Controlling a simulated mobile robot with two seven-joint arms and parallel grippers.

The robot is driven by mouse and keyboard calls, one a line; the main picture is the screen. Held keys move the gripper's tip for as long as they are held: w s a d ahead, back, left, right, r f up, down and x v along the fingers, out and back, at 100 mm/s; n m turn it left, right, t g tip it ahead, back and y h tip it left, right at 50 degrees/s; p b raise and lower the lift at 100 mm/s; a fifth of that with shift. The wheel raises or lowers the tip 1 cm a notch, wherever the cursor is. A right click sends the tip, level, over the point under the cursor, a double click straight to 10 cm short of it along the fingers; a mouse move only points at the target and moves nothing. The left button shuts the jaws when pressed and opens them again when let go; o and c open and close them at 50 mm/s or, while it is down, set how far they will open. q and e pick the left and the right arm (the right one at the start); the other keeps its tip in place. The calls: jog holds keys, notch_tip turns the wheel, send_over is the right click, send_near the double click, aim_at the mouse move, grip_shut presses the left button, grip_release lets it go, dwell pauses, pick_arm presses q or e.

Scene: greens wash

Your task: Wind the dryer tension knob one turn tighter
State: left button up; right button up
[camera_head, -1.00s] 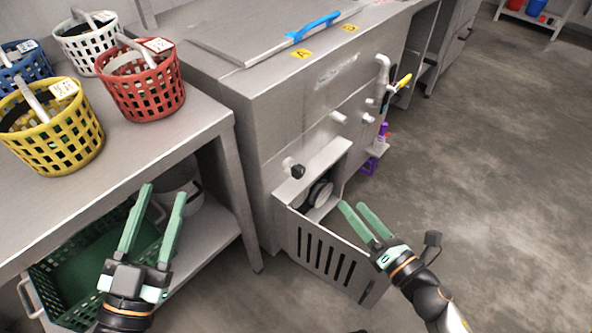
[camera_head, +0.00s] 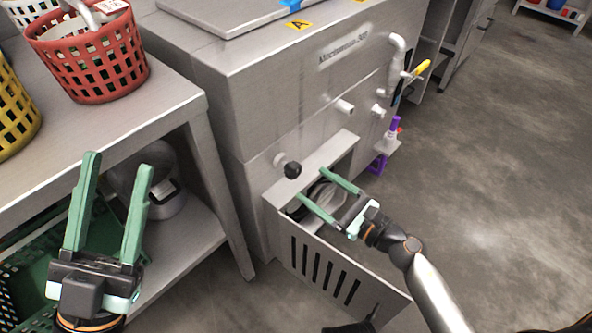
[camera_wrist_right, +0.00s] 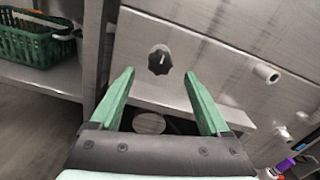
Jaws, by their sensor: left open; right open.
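A small black knob (camera_head: 292,169) sticks out on the front of the steel machine (camera_head: 235,125), just above an open compartment. In the right wrist view the lobed knob (camera_wrist_right: 160,61) shows a pale pointer line and lies just beyond the fingertips, between them. My right gripper (camera_head: 312,184) is open and empty, in front of the compartment and below the knob, not touching it. A grey round part (camera_head: 325,194) sits inside the compartment, partly hidden by the fingers. My left gripper (camera_head: 119,162) is open and empty by the table at left.
The slotted panel (camera_head: 322,272) hangs open below the compartment. Pipe stubs (camera_head: 345,107) stick out right of the knob. A red basket (camera_head: 92,60) stands on the left table, and a green crate (camera_wrist_right: 32,42) sits on its lower shelf. Floor at right is clear.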

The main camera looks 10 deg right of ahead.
aim_at(297, 173)
jog(key=x, duration=0.6)
jog(key=shift+w+a, duration=0.15)
jog(key=shift+w, duration=0.15)
grip_shut()
dwell(0.4)
